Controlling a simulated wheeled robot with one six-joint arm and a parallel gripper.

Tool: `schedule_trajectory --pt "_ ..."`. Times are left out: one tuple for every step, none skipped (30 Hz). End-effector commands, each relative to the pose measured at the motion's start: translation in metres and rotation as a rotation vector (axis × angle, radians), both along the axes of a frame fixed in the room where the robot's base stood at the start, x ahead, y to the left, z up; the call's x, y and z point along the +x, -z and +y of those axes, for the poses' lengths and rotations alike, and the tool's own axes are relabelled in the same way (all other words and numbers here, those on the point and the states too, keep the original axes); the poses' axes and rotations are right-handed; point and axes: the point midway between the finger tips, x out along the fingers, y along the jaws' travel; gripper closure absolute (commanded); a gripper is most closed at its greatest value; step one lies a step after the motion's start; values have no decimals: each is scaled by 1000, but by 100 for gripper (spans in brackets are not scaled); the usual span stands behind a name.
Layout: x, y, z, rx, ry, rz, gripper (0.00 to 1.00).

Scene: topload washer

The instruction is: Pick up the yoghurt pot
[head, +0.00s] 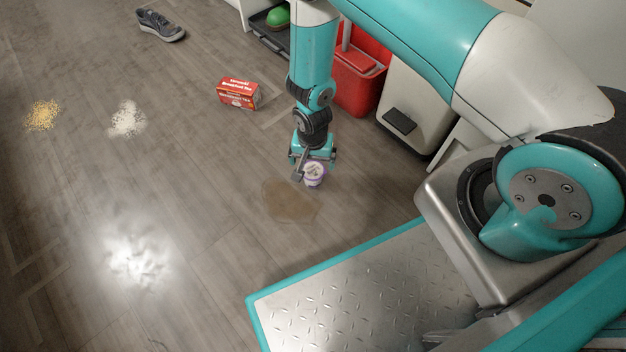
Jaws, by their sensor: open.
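A small yoghurt pot (314,175) with a whitish lid and purple sides is on the wooden floor in the head view, just right of a brown spill. My gripper (313,163) is open and points down over the pot. One finger is at the pot's left edge, and the other is near its upper right. The gripper partly hides the pot. I cannot tell whether the fingers touch it.
The brown spill (290,199) lies just left of the pot. A shoe (160,25), yellow crumbs (42,115) and white powder (127,119) lie left.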

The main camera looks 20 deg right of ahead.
Motion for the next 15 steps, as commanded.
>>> schedule_trajectory --pt "0 14 0 1 0 1 3" --pt "0 17 0 0 0 0 3" --pt "0 20 0 0 0 0 3" --pt "0 22 0 0 0 0 3" --pt "0 24 0 0 0 0 3" --pt "0 25 0 0 0 0 3" --pt "0 25 0 0 0 0 3" --pt "0 26 0 0 0 0 3" --pt "1 28 0 0 0 0 3" --pt "1 29 -1 0 0 0 3" --pt "1 32 -1 0 0 0 3" --pt "2 36 -1 0 1 0 3" --pt "2 40 -2 0 1 0 3" --pt "3 44 -2 1 1 1 3" --pt "4 50 -3 1 1 1 3"
